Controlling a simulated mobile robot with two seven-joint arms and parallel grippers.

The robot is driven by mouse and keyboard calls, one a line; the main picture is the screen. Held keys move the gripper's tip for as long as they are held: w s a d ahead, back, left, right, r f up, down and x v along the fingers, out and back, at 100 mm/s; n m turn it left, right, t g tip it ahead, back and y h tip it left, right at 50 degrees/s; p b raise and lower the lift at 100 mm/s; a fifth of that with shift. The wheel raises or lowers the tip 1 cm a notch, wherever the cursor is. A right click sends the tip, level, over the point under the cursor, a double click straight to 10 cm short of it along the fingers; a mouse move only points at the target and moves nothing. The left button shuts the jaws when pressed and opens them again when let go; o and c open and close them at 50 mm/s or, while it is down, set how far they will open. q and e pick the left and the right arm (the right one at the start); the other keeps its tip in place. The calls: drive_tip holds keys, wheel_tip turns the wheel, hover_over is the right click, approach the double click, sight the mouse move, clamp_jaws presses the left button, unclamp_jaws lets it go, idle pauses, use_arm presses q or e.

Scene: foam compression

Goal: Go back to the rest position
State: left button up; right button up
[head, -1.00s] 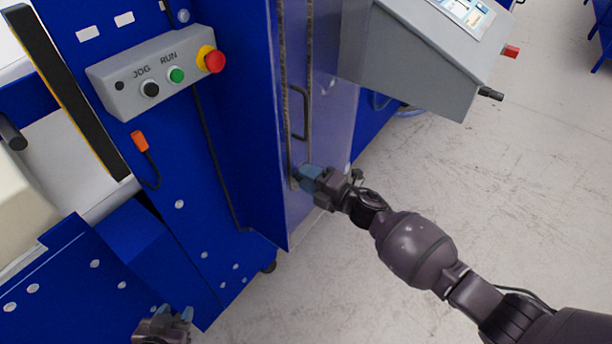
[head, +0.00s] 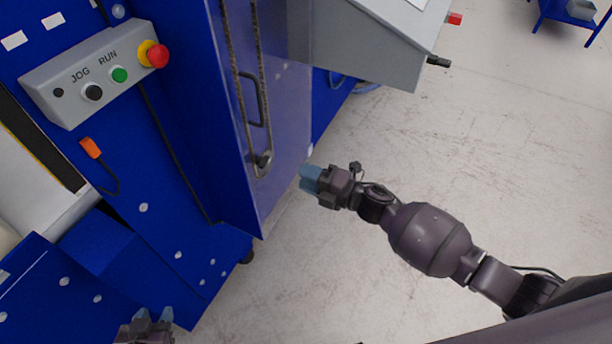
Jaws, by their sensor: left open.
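My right gripper (head: 312,179) reaches in from the right and hangs in front of the blue machine's side panel, apart from it and from the handle (head: 254,98). Its blue fingertips overlap in this view, so I cannot tell whether they are open or shut. My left gripper (head: 153,316) shows at the bottom edge, with its two blue fingertips apart and nothing between them. Most of the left arm is out of view.
The blue machine (head: 190,240) fills the left side. Its grey control box (head: 95,75) carries black, green and red buttons. A grey console (head: 370,45) juts out at the top. The pale floor (head: 500,150) at right is clear, with a blue cart (head: 570,22) far off.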

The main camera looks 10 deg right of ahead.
idle(0.3)
drive_tip(key=w+d+r+m+t+h, duration=0.3)
drive_tip(key=r+m+t+h, duration=0.1)
drive_tip(key=m, duration=0.5)
drive_tip(key=s+d+f+m+h, duration=0.2)
drive_tip(key=s+d+m+h, duration=0.25)
drive_tip(key=m, duration=0.45)
drive_tip(key=s+d+f+m+g+h, duration=0.1)
drive_tip(key=s+d+f+m+h, duration=0.2)
drive_tip(key=s, duration=0.8)
drive_tip(key=s+d+f+m+g+h, duration=0.2)
drive_tip(key=s+d+f+m, duration=0.4)
drive_tip(key=s, duration=0.5)
wheel_tip(320, 180, down, 3)
drive_tip(key=shift+s+d+r+m+h, duration=0.25)
drive_tip(key=shift+d+h, duration=0.4)
drive_tip(key=shift+d, duration=0.55)
drive_tip(key=shift+w+f, duration=0.1)
